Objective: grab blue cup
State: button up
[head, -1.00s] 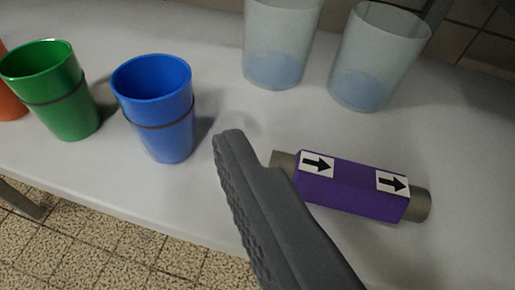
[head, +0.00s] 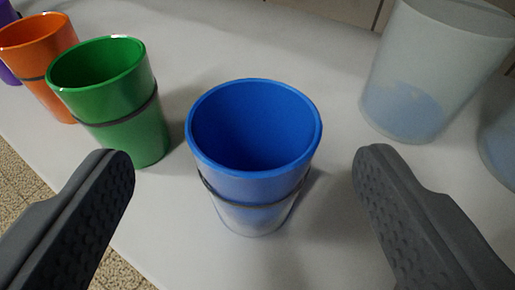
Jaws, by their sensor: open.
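The blue cup (head: 250,190) stands upright on the white table, near the middle of the head view. It has a dark band around its body, and its open top faces me. My gripper (head: 243,165) is open, with one dark grey finger on each side of the cup. The left finger is well clear of the cup, and the right finger is apart from it by a smaller gap. Neither finger touches the cup.
A green cup (head: 125,125) stands left of the blue cup, near the left finger. An orange cup (head: 45,70) and part of a purple thing (head: 8,50) are beyond it. A translucent container (head: 415,80) stands at right. The white table (head: 270,45) is bare behind the blue cup.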

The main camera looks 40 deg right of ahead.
aim_at(254, 99)
jog(key=x, duration=0.1)
jog(key=b+x, duration=0.1)
jog(key=x, duration=0.1)
jog(key=shift+d+f, duration=0.25)
jog(key=shift+d, duration=0.05)
jog(key=shift+w+d, duration=0.2)
jog(key=shift+w, duration=0.1)
jog(key=c, duration=1.3)
jog(key=shift+r, duration=0.1)
